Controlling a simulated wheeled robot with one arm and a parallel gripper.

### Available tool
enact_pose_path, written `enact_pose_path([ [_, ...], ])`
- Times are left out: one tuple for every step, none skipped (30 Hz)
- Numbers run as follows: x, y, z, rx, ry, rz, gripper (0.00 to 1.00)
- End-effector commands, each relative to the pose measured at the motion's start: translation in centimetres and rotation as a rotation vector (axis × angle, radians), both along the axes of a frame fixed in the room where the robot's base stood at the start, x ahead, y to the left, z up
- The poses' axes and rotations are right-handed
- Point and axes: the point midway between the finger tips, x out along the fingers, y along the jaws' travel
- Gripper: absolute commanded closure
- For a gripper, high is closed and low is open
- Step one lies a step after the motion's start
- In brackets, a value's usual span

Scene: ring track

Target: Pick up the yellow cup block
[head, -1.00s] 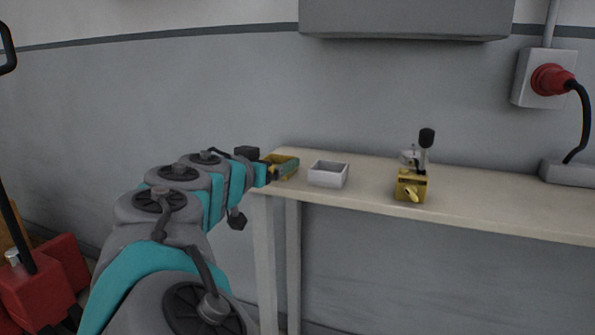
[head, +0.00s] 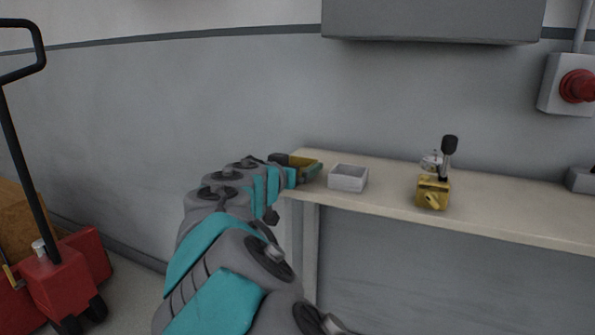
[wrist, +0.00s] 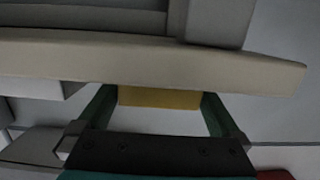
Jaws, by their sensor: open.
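The yellow cup block (head: 298,161) is at the left end of the narrow shelf (head: 390,198) in the head view, partly hidden by my gripper (head: 305,171). In the wrist view, the yellow block (wrist: 160,98) shows as a plain yellow strip between the two dark green fingers of my gripper (wrist: 158,96). The fingers are spread, one on each side of it. I cannot tell whether either finger touches it. Its lower part and inside are hidden.
A small white open box (head: 348,178) stands just right of the block. Further right is a brass block (head: 433,192) with a gauge and black-topped post behind it. A red pallet jack (head: 62,270) stands at left. A grey cabinet (head: 432,20) hangs above.

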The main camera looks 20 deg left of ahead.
Motion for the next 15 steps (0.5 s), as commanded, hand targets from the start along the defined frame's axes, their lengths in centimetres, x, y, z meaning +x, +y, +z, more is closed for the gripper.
enact_pose_path([
  [-0.01, -0.01, -0.02, 0.000, 0.000, 0.000, 0.00],
  [-0.01, -0.01, -0.02, 0.000, 0.000, 0.000, 0.00],
  [-0.01, -0.01, -0.03, 0.000, 0.000, 0.000, 0.03],
  [-0.02, -0.01, -0.03, 0.000, 0.000, 0.000, 0.07],
  [-0.01, -0.02, -0.04, 0.000, 0.000, 0.000, 0.10],
  [-0.02, -0.02, -0.03, 0.000, 0.000, 0.000, 0.15],
  [-0.02, -0.02, -0.03, 0.000, 0.000, 0.000, 0.18],
  [-0.02, -0.02, -0.03, 0.000, 0.000, 0.000, 0.21],
  [-0.01, -0.02, -0.05, 0.000, 0.001, -0.001, 0.26],
  [-0.01, -0.02, -0.05, 0.000, 0.001, -0.001, 0.29],
  [-0.01, -0.03, -0.05, 0.000, 0.001, -0.001, 0.33],
  [-0.01, -0.03, -0.05, 0.000, 0.001, -0.001, 0.37],
  [-0.01, -0.03, -0.05, 0.000, 0.001, -0.001, 0.41],
  [-0.01, -0.03, -0.05, 0.000, 0.001, -0.001, 0.44],
  [-0.01, -0.03, -0.06, 0.000, 0.001, -0.001, 0.48],
])
